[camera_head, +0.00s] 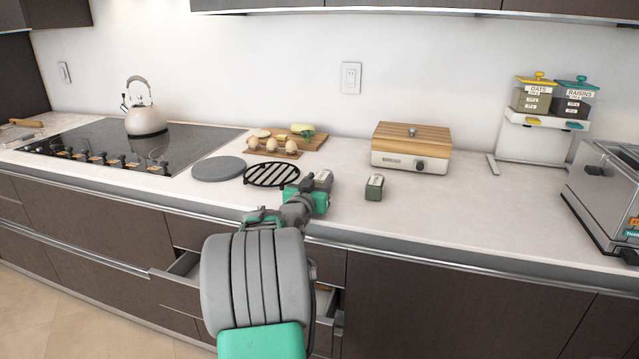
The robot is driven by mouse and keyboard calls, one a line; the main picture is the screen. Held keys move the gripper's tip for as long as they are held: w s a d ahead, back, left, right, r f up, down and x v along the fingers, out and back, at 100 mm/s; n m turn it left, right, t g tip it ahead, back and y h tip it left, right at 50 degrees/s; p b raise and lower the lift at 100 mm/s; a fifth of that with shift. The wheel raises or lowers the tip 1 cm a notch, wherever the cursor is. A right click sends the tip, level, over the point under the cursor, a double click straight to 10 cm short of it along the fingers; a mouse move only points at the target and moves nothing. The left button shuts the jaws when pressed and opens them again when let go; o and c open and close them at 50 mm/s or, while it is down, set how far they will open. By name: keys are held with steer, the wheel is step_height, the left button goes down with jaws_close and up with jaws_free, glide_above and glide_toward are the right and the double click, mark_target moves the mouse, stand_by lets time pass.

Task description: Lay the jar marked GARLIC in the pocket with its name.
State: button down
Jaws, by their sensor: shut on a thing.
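My gripper (321,186) is above the front part of the counter. It is shut on a small jar (324,176) with a pale label; the lettering is too small to read, so I cannot tell if it says GARLIC. A second small jar (374,188), dark green with a pale top, stands on the counter to the right of my gripper, apart from it. An open drawer (180,269) sticks out below the counter. My arm hides most of its inside, and no named pocket can be made out.
A black trivet (271,174) and grey round plate (218,168) lie left of my gripper. The counter right of the second jar is clear.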

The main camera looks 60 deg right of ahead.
steer(key=shift+b, duration=0.3)
steer(key=c, duration=0.8)
jaws_free()
steer(key=shift+r+p, duration=0.15)
steer(key=shift+p, duration=0.5)
